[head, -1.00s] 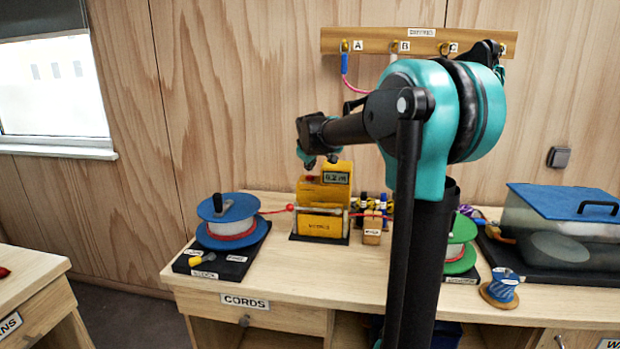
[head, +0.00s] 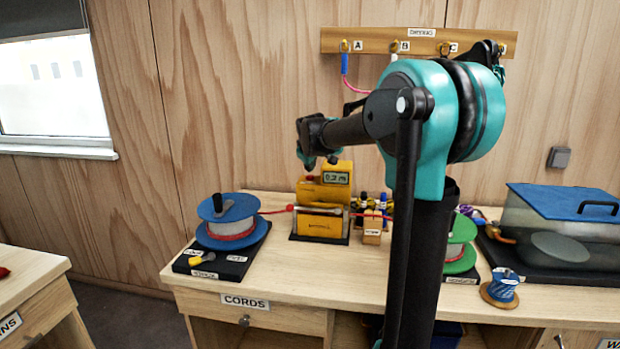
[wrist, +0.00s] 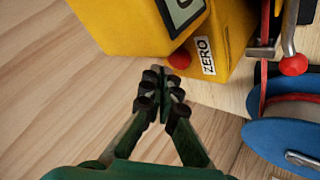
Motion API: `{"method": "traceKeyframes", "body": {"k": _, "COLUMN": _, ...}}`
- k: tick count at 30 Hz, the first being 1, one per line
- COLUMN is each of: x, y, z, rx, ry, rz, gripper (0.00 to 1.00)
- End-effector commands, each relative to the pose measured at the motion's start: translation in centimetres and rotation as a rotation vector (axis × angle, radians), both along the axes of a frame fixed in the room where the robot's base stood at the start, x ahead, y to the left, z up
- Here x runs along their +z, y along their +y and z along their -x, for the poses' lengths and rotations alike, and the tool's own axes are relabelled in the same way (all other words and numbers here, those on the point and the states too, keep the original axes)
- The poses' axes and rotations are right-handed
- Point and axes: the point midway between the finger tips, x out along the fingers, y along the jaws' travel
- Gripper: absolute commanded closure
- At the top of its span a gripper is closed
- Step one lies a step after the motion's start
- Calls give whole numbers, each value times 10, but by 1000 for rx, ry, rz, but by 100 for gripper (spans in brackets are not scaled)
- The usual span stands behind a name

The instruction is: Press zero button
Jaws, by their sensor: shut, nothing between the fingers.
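The yellow cord meter (head: 320,226) stands on the bench, with a small display (head: 336,178) on top that seems to read about 0.2 m. In the wrist view, its red button (wrist: 180,59) sits beside the white ZERO label (wrist: 205,55). My gripper (wrist: 161,72) is shut and empty. Its fingertips are just short of the red button in that picture, slightly to its left; I cannot tell whether they touch. In the head view, my gripper (head: 309,164) hangs above the meter's left side, over the button area.
A blue reel (head: 228,221) stands left of the meter, its red cord running to it. A small labelled wooden block (head: 372,229) and a green reel (head: 461,246) are to the right. A clear bin with a blue lid (head: 566,202) stands far right.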

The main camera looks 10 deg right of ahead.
Motion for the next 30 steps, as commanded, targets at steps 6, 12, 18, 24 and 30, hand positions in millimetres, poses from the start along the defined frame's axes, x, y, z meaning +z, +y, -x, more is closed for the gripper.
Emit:
{"method": "traceKeyframes", "body": {"k": 6, "x": 0, "y": 0, "z": 0, "rx": 0, "ry": 0, "rz": 0, "gripper": 100}}
{"method": "traceKeyframes", "body": {"k": 12, "x": 0, "y": 0, "z": 0, "rx": 0, "ry": 0, "rz": 0, "gripper": 100}}
{"method": "traceKeyframes", "body": {"k": 18, "x": -4, "y": 0, "z": 0, "rx": 0, "ry": 0, "rz": 0, "gripper": 100}}
{"method": "traceKeyframes", "body": {"k": 24, "x": -8, "y": 0, "z": 0, "rx": 0, "ry": 0, "rz": 0, "gripper": 100}}
{"method": "traceKeyframes", "body": {"k": 30, "x": -8, "y": 0, "z": 0, "rx": 0, "ry": 0, "rz": 0, "gripper": 100}}
